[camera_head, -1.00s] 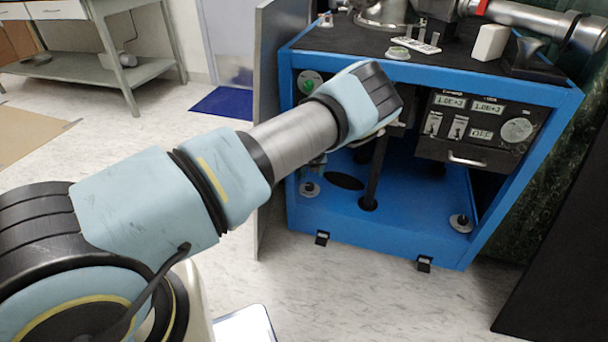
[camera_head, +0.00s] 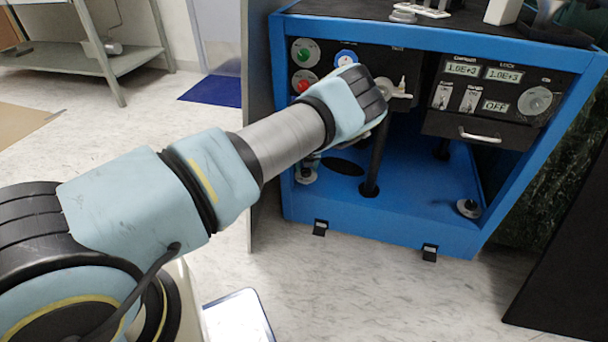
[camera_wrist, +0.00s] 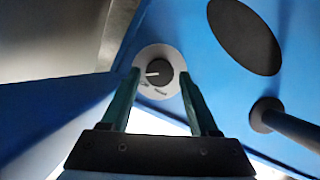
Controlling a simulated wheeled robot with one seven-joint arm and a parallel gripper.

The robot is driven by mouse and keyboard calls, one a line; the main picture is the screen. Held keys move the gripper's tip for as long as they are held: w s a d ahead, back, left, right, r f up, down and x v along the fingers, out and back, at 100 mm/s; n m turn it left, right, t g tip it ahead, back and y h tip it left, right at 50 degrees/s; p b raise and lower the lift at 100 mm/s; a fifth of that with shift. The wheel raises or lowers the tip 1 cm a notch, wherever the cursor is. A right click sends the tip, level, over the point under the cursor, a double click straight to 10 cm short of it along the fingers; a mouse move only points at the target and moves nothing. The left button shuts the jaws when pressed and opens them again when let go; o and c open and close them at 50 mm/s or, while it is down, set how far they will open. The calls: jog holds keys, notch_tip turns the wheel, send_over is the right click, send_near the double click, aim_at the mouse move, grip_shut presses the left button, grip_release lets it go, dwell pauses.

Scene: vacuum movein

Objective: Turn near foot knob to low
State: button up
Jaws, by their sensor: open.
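The foot knob (camera_wrist: 158,72) is dark and round on a pale disc, with a white pointer line toward picture left; small marks on the disc are too blurred to read. It shows between the two green fingertips of my open gripper (camera_wrist: 157,82) in the wrist view. Whether the fingers touch it I cannot tell. In the head view, a foot knob (camera_head: 306,177) sits at the left front corner of the blue cabinet's floor (camera_head: 400,215), with my gripper (camera_head: 312,163) just at it, largely hidden by my arm. Another foot knob (camera_head: 467,208) is at the right front corner.
The blue cabinet frame (camera_head: 370,228) surrounds the low bay. A black post (camera_head: 374,165) and a dark oval hole (camera_head: 343,167) are near the gripper. A grey door panel (camera_head: 259,120) stands close on the left. The control panel (camera_head: 490,85) is above right.

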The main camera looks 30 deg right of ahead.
jog(key=shift+b+x, duration=0.3)
jog(key=shift+x, duration=0.45)
grip_shut()
